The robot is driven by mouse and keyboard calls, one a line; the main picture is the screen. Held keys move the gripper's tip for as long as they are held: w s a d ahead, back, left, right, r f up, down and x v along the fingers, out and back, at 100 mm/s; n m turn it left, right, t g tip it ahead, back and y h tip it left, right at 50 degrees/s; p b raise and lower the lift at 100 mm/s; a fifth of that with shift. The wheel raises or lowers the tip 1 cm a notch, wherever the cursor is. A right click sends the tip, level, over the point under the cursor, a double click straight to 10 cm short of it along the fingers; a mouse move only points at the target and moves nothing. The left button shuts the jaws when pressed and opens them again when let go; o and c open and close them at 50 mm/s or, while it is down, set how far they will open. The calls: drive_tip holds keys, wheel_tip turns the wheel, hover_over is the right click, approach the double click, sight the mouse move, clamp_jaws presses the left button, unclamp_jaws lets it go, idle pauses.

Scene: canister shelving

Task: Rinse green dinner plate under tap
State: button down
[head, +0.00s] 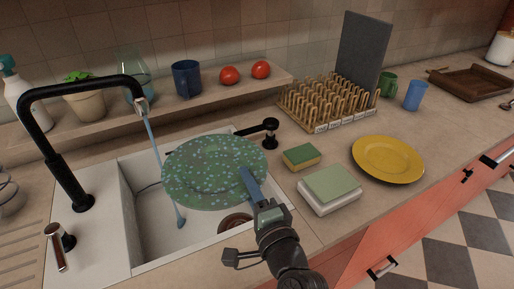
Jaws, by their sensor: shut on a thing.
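The green dinner plate (205,176) is speckled with many small pale spots. It is held roughly level above the white sink basin (134,222). My gripper (249,180) is shut on the plate's right rim. The black tap (62,168) arches over the sink from the left, with its spout (140,103) at the back left of the plate. A thin blue-grey water stream (151,135) falls from the spout towards the plate's left edge. A bluish blob (181,222) shows below the plate. Whether the stream touches the plate or passes beside it I cannot tell.
A yellow plate (388,159), a green-yellow sponge (301,156) and a white box with a green top (331,189) lie right of the sink. A wooden peg rack (327,104) stands behind. A black lever (268,132) rises at the sink's back right edge.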

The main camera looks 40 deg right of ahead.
sight(214, 167)
drive_tip(key=shift+w+a+f+p, duration=0.3)
drive_tip(key=shift+w+a+p, duration=0.1)
drive_tip(key=shift+w, duration=1.25)
drive_tip(key=shift+w+a+f+p, duration=0.25)
drive_tip(key=shift+w+a+p, duration=0.15)
drive_tip(key=shift+w, duration=1.2)
drive_tip(key=shift+w+a+f+p, duration=0.35)
drive_tip(key=shift+w+a, duration=0.1)
drive_tip(key=shift+w, duration=1.2)
drive_tip(key=shift+d, duration=0.15)
drive_tip(key=shift+w+d+b, duration=0.15)
drive_tip(key=shift+d+b, duration=0.25)
drive_tip(key=shift+b, duration=0.15)
drive_tip(key=shift+a, duration=0.15)
drive_tip(key=shift+a+p, duration=0.45)
drive_tip(key=shift+p, duration=0.1)
drive_tip(key=shift+d, duration=0.15)
drive_tip(key=shift+d+b, duration=0.5)
drive_tip(key=shift+b, duration=0.05)
